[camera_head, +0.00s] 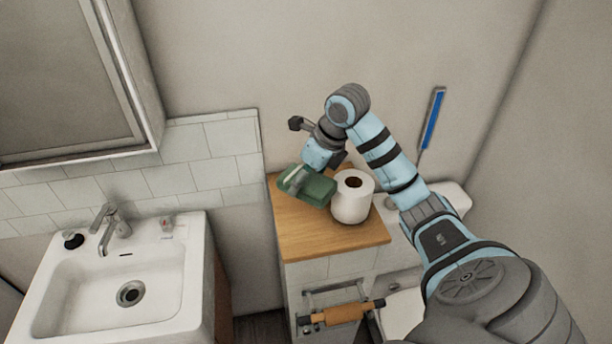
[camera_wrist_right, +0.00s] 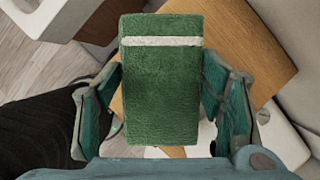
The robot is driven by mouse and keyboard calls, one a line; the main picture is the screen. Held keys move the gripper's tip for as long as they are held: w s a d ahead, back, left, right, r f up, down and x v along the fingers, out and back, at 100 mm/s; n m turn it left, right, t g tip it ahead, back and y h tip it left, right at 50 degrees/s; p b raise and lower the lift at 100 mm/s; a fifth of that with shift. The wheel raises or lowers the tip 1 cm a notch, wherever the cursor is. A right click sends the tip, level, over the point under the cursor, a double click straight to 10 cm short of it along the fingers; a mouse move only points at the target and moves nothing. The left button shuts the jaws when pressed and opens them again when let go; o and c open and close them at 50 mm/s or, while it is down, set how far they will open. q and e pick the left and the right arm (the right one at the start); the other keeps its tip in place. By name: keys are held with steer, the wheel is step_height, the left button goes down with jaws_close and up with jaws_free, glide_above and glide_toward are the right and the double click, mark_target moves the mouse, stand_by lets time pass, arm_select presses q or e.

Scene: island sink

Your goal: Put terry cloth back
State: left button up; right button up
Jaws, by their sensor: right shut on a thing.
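The terry cloth (camera_head: 319,190) is a folded green block, held over the left back part of the wooden cabinet top in the head view. In the right wrist view the terry cloth (camera_wrist_right: 160,85) fills the middle and shows a white stripe near its far end. My right gripper (camera_head: 300,179) is shut on it, with one finger on each side of the cloth in the wrist view. Whether the cloth touches the wood underneath I cannot tell. My left gripper is in neither view.
A toilet paper roll (camera_head: 352,197) stands on the wooden top (camera_head: 345,238), just right of the cloth. A white sink (camera_head: 60,290) with a faucet (camera_head: 113,228) is at the left. A paper holder (camera_head: 340,313) sticks out from the cabinet front. A blue-handled tool (camera_head: 433,120) is by the back wall.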

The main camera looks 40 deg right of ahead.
mark_target(312, 181)
steer(key=shift+f, duration=0.35)
steer(key=o, duration=1)
steer(key=shift+r, duration=0.3)
steer(key=v, duration=0.5)
steer(key=shift+w+d+r+p, duration=0.1)
steer(key=shift+w+r+p, duration=0.1)
steer(key=shift+r+p, duration=0.15)
steer(key=p+v, duration=0.3)
steer(key=v, duration=0.4)
steer(key=shift+s, duration=0.2)
